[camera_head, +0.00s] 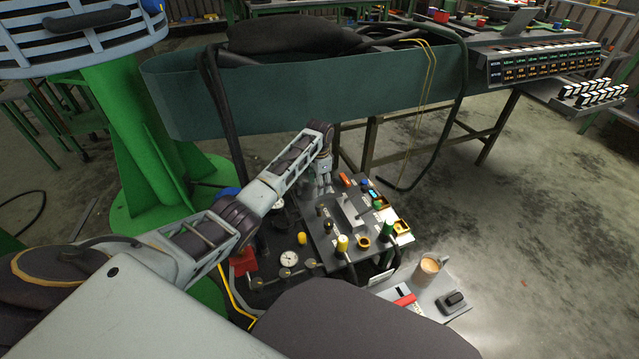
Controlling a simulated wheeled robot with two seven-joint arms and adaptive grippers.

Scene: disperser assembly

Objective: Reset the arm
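My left arm reaches in from the lower left and bends at its elbow over the workspace. Its far end, with my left gripper (322,184), points down at the far left edge of a dark control panel (325,238). The gripper is small and partly hidden by its own wrist, so I cannot tell whether its fingers are open or touch the panel. The panel carries a yellow-capped knob (342,243), a green knob (389,229), an orange-red part (346,179) and a small lit blue display (375,194). My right gripper is not in view.
A round gauge (289,258) and a red block (243,262) lie left of the panel. A teal trough (290,98) stands behind, a green column (135,130) at left. The right floor is clear.

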